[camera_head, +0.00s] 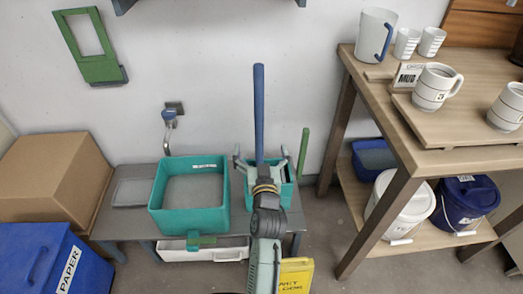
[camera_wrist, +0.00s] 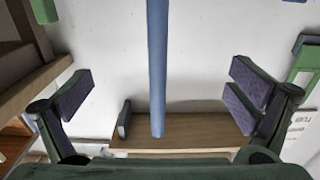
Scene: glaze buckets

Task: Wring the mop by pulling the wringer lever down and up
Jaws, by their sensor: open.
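The blue mop handle (camera_head: 259,110) stands upright at the teal wringer bucket (camera_head: 289,198) in the head view. The mop head is hidden by my arm. A green lever (camera_head: 303,153) rises at the bucket's right side, close to the right finger in that view. My gripper (camera_head: 262,158) is open and empty in front of the bucket. In the wrist view my gripper (camera_wrist: 160,88) has its fingers wide apart, and the mop handle (camera_wrist: 157,70) shows between them, apparently touching neither. A green piece (camera_wrist: 45,10), apparently the lever, shows at the top left of the wrist view.
A teal tub (camera_head: 190,220) stands left of the bucket on a low grey bench (camera_head: 118,222). A wooden table (camera_head: 385,98) with mugs stands at the right, with lidded buckets on its lower shelf. A yellow sign (camera_head: 297,275) is low in front. A wall tap (camera_head: 169,118) is behind.

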